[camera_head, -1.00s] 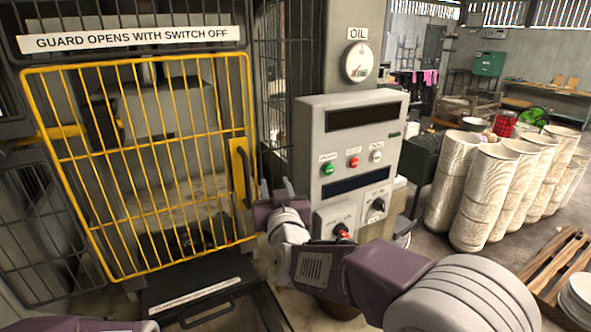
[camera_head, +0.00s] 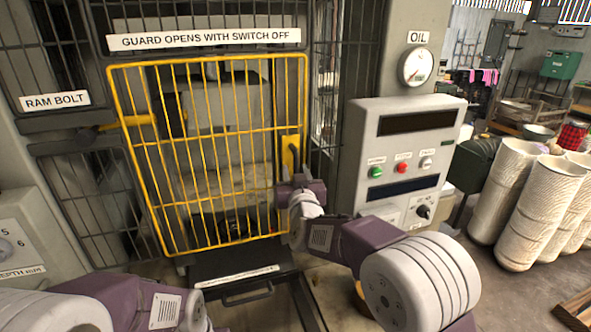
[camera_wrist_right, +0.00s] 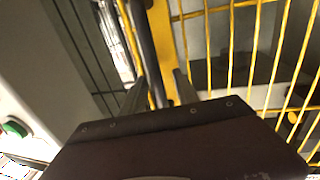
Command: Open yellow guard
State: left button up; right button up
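The yellow guard (camera_head: 290,146), a barred panel, sits in its grey frame and looks shut. A dark upright handle (camera_head: 295,157) is on a yellow plate at its right side. My right gripper (camera_head: 291,172) is at the handle's lower part. In the right wrist view the gripper (camera_wrist_right: 160,80) has its two fingers apart, with the handle (camera_wrist_right: 145,40) running between them and a gap showing at the right finger. Contact with the handle cannot be made out. My left arm shows at the bottom left, and its gripper is out of view.
A control panel (camera_head: 364,150) with buttons and a switch knob (camera_head: 423,211) stands right of the guard, close to my right arm. A black tray (camera_head: 215,263) juts out below the guard.

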jog(key=shift+d, duration=0.1)
jog(key=shift+c, duration=0.4)
grip_shut()
jog(key=shift+w, duration=0.1)
dwell(0.8)
